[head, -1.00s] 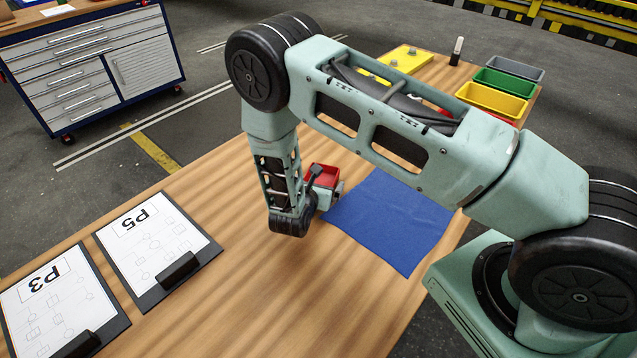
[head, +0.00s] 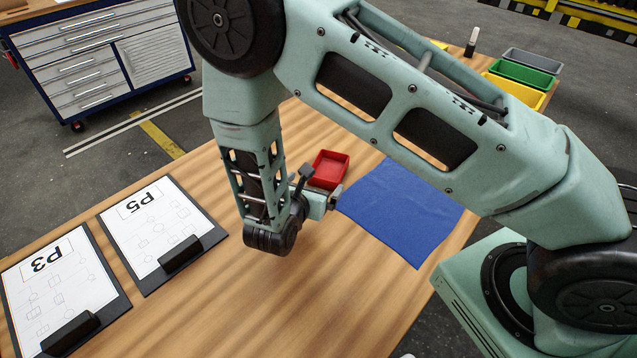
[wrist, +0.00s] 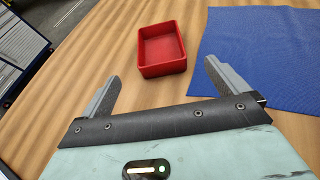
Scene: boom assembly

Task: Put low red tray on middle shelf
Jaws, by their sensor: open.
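The low red tray (head: 328,170) lies on the wooden table, just left of the blue cloth's far left corner. It also shows in the wrist view (wrist: 162,50), upright and empty. My gripper (wrist: 160,82) is open in the wrist view, its two fingers spread apart. The tray is ahead of the fingertips, roughly between their lines, and looks clear of them. In the head view my gripper (head: 333,195) is low over the table at the tray's near side, partly hidden by my wrist. I see no middle shelf in these frames.
A blue cloth (head: 405,210) lies right of the tray. Grey, green (head: 524,74) and yellow bins stand at the table's far right end, near a dark bottle (head: 472,42). Clipboards P5 (head: 160,230) and P3 (head: 62,295) lie at the left. A drawer cabinet (head: 95,60) stands beyond.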

